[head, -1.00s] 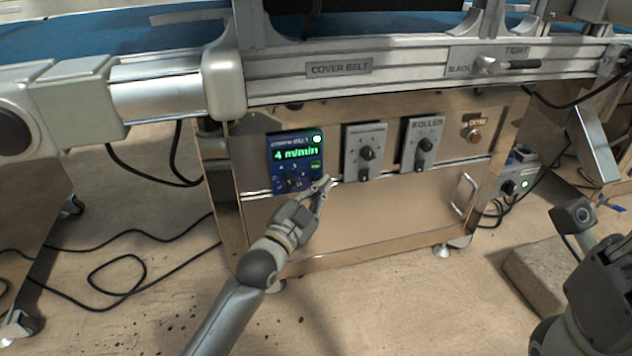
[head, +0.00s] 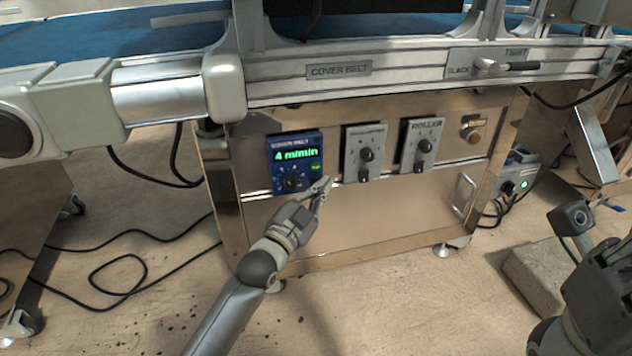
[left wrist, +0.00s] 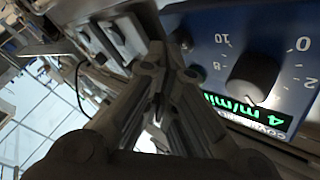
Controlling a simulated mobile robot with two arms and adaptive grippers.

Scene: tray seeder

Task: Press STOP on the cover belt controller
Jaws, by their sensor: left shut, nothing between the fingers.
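The cover belt controller (head: 283,151) is a blue box on the left of the steel cabinet front. Its display (head: 295,156) reads 4 m/min in green. A black dial (head: 291,182) and a round green button (head: 315,167) sit below the display. My left gripper (head: 323,183) is shut and empty, its tips at the controller's lower right edge; contact cannot be told. In the left wrist view the controller (left wrist: 210,40) appears upside down, right of the fingers (left wrist: 178,45). I cannot make out a STOP button. My right gripper (head: 605,285) is at the right edge, fingers unclear.
Two grey dial boxes (head: 364,138) (head: 423,133) stand right of the controller, the further one marked ROLLER. An orange-brown button (head: 472,135) is beyond them. The COVER BELT rail (head: 430,72) runs above. Cables (head: 110,270) lie on the floor.

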